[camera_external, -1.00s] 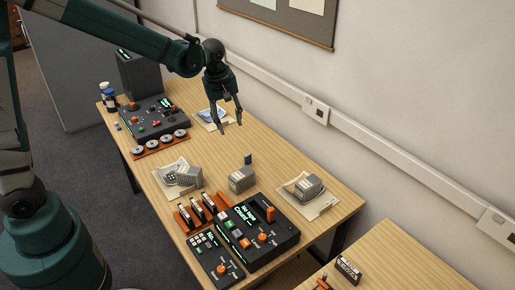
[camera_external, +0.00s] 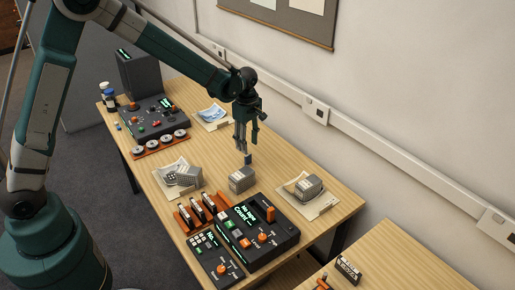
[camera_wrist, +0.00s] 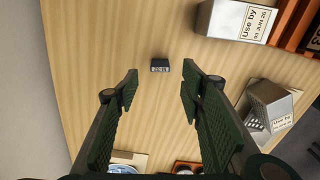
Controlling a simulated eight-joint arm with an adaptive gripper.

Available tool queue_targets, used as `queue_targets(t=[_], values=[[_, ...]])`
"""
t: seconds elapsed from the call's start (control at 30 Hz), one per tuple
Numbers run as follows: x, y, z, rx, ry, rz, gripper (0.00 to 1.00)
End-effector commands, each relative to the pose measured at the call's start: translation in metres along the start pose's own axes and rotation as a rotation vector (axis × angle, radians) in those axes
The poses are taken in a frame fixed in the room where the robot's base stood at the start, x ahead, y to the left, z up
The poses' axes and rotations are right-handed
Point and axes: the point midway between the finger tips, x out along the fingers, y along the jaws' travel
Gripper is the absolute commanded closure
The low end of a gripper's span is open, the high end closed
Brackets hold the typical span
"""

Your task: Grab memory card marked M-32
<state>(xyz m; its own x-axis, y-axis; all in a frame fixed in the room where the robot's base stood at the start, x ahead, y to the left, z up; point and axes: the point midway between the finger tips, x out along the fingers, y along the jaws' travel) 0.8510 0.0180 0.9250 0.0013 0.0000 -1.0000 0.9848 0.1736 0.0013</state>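A small dark card (camera_external: 248,159) stands on the wooden table just behind a grey box. In the wrist view the small dark card (camera_wrist: 160,66) has a pale label on its near edge, too small to read as M-32. My gripper (camera_external: 242,150) points down above the table, close to the card in the external view. In the wrist view my gripper (camera_wrist: 160,78) is open and empty, with fingers spread to the left and right. The card shows in line with the gap between them, apparently beyond the fingertips. Any contact cannot be told.
The grey box (camera_external: 242,181) stands close by; in the wrist view this box (camera_wrist: 236,20) reads "Use by 03 JUN 26". Other grey boxes lie on papers at left (camera_external: 188,175) and right (camera_external: 308,187). Black consoles (camera_external: 256,232) fill the front. Bare wood surrounds the card.

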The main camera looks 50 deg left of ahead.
Motion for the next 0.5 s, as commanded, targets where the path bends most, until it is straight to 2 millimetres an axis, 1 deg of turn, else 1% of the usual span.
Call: queue_targets(t=[0.37, 0.5], values=[[0.0019, 0.0007, 0.0000, -0.005, 0.000, -0.002, 0.61], [0.0087, 0.0010, 0.0000, -0.004, 0.000, -0.002, 0.61]])
